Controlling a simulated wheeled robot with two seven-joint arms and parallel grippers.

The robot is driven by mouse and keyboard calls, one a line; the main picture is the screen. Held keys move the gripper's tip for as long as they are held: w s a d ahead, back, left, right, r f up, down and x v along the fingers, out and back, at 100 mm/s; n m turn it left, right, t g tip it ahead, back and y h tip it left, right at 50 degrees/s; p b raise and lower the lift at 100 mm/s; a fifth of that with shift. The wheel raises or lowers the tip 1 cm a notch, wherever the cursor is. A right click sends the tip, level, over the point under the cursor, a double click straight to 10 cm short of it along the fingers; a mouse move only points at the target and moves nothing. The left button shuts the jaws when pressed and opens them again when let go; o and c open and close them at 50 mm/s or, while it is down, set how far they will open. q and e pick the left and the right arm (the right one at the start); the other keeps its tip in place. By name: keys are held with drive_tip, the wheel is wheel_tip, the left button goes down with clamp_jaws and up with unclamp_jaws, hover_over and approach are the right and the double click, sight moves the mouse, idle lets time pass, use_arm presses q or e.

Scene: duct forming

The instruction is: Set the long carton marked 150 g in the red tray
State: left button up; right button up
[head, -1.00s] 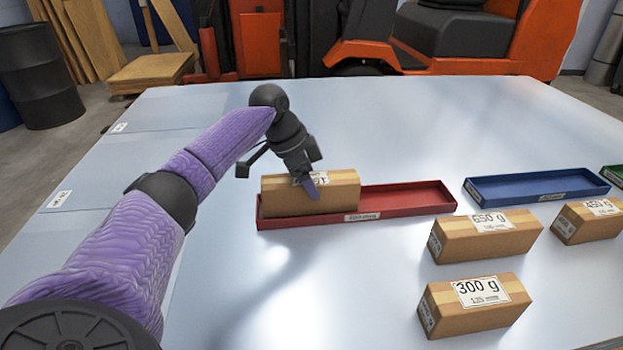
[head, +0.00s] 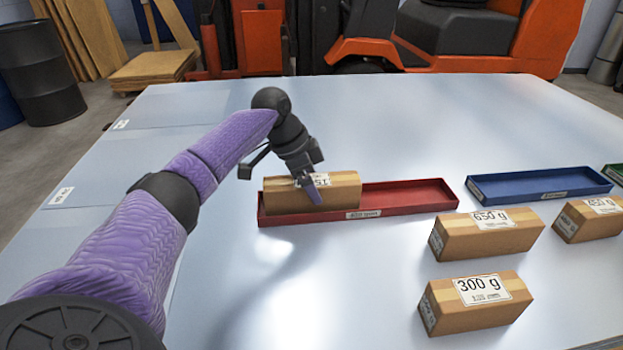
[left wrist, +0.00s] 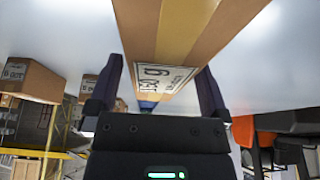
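The long carton marked 150 g (head: 290,198) is level inside the left end of the red tray (head: 410,199), its lower front edge hidden behind the tray's front rim. I cannot tell whether it rests fully on the tray floor. My left gripper (head: 313,192) comes down over the carton from above, one finger in front of its near face. In the left wrist view the carton (left wrist: 178,32) lies between the fingers of the left gripper (left wrist: 160,85), with its label partly legible. My right gripper is out of view.
A blue tray (head: 535,185) is right of the red one, and a green tray (head: 616,172) is at the edge. Cartons marked 650 g (head: 487,235), 300 g (head: 475,305) and 450 g (head: 590,221) stand at the right. The table's middle front is clear.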

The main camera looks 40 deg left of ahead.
use_arm(q)
drive_tip(key=p+v, duration=0.5)
drive_tip(key=v, duration=0.4)
drive_tip(key=shift+r, duration=0.4)
drive_tip(key=shift+s+a+r, duration=0.1)
